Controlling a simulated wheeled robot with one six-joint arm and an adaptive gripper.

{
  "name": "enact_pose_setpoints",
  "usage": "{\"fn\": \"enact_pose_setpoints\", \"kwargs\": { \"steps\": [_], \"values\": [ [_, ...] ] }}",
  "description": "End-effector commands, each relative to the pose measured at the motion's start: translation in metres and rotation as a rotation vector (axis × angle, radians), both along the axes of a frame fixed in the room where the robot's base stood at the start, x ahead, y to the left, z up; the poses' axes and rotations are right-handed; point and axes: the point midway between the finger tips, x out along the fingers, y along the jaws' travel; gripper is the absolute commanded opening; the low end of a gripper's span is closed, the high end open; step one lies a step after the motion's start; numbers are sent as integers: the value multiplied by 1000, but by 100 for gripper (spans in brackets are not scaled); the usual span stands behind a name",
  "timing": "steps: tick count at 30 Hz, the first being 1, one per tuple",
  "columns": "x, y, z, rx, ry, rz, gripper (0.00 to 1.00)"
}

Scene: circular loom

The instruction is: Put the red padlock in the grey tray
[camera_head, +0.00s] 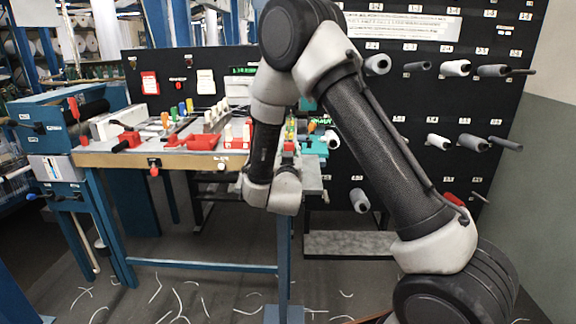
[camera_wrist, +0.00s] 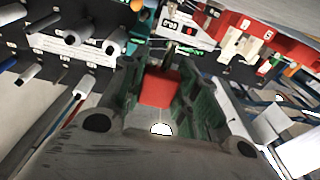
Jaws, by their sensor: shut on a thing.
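The red padlock (camera_wrist: 160,88) shows in the wrist view as a red block between the two dark green fingers of my gripper (camera_wrist: 161,80). The gripper is shut on it, and a thin grey piece sticks up beyond the red body. In the head view my own arm crosses the middle of the picture, and its wrist hangs in front of the right end of the bench. The fingers and the held padlock cannot be made out clearly there. I cannot pick out the grey tray for certain in either view.
A bench (camera_head: 180,160) with a wooden front edge carries red bins (camera_head: 203,142) and coloured handles. A black pegboard (camera_head: 400,100) with grey and white rolls on pegs stands behind and right. Blue frame legs and scattered white strands are on the floor.

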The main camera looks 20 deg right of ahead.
Motion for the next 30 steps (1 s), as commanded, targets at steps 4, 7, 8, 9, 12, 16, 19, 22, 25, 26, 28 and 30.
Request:
{"fn": "enact_pose_setpoints", "kwargs": {
  "steps": [4,7,8,9,12,16,19,22,25,26,28,30],
  "values": [
    [0,0,-21,-2,3,1,0],
    [0,0,-36,-1,1,1,0],
    [0,0,-39,-2,2,1,0],
    [0,0,-43,-1,1,1,0],
    [0,0,-44,1,-1,1,0],
    [0,0,-44,1,-1,1,0],
    [0,0,-45,1,-1,1,0],
    [0,0,-47,1,0,1,34],
    [0,0,-47,1,0,1,52],
    [0,0,-47,1,0,1,52],
    [0,0,-47,1,0,1,52],
    [0,0,-47,1,0,1,52]
  ]
}}
